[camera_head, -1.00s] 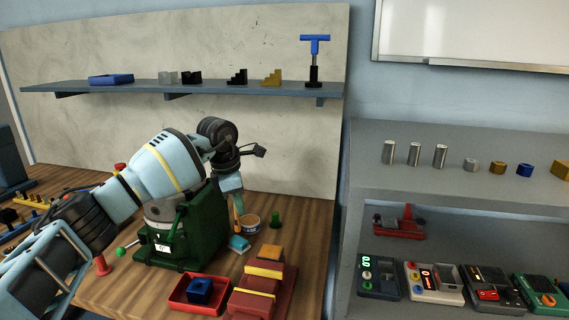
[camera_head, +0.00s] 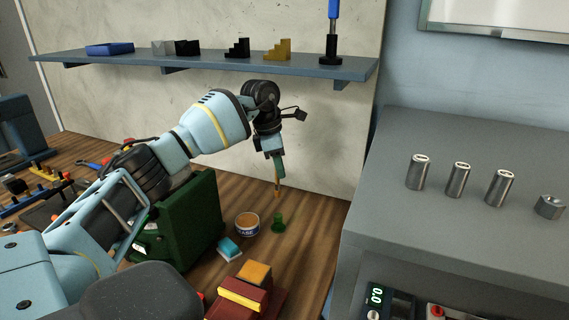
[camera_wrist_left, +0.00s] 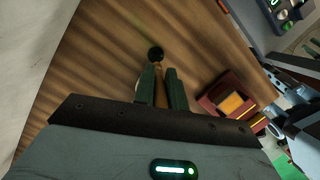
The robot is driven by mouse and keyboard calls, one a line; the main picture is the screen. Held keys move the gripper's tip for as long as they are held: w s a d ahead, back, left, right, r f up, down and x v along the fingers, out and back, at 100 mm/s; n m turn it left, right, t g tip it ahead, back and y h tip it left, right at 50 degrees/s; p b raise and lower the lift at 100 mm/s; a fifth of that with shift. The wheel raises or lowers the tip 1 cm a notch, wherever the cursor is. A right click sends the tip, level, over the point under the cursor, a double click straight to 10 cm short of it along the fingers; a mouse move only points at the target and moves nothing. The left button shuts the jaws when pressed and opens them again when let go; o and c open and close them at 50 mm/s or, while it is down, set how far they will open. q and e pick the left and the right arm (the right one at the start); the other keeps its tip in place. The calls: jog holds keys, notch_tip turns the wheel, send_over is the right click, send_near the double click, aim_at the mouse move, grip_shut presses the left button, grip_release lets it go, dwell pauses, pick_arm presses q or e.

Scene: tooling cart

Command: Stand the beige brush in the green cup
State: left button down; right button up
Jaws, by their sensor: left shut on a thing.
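My left gripper (camera_head: 279,172) points down above the bench and is shut on the beige brush (camera_head: 277,188), which hangs upright with its lower end showing. In the left wrist view the brush (camera_wrist_left: 160,88) lies between the dark green fingers. The green cup (camera_head: 278,222) is a small piece with a wide base, standing on the wooden bench just below the brush. A gap shows between them in the head view. A dark round top, seemingly the cup (camera_wrist_left: 155,53), shows beyond the brush in the wrist view. My right gripper is not in view.
A grease tin (camera_head: 247,225) stands just left of the cup, with a blue-and-white block (camera_head: 229,248) nearer. A dark green box (camera_head: 190,225) stands left, under my arm. Bare bench lies right of the cup.

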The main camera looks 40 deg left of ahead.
aim_at(279, 184)
pick_arm(q)
jog(key=shift+s+f, duration=0.15)
jog(key=shift+b+x, duration=0.3)
jog(key=shift+x, duration=0.5)
jog(key=shift+a+f+b, duration=0.1)
jog(key=shift+f+b, duration=0.35)
jog(key=shift+f, duration=1.05)
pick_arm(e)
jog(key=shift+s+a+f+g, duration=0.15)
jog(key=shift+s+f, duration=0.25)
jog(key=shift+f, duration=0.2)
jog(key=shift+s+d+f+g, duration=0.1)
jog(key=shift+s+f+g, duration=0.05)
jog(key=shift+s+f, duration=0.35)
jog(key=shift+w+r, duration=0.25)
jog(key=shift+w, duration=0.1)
pick_arm(q)
jog(key=shift+f, duration=0.4)
jog(key=shift+x, duration=1.1)
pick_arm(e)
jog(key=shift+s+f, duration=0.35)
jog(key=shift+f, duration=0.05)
pick_arm(q)
jog(key=shift+s+a+f+b, duration=0.2)
jog(key=shift+f+b, duration=0.1)
jog(key=shift+f, duration=0.25)
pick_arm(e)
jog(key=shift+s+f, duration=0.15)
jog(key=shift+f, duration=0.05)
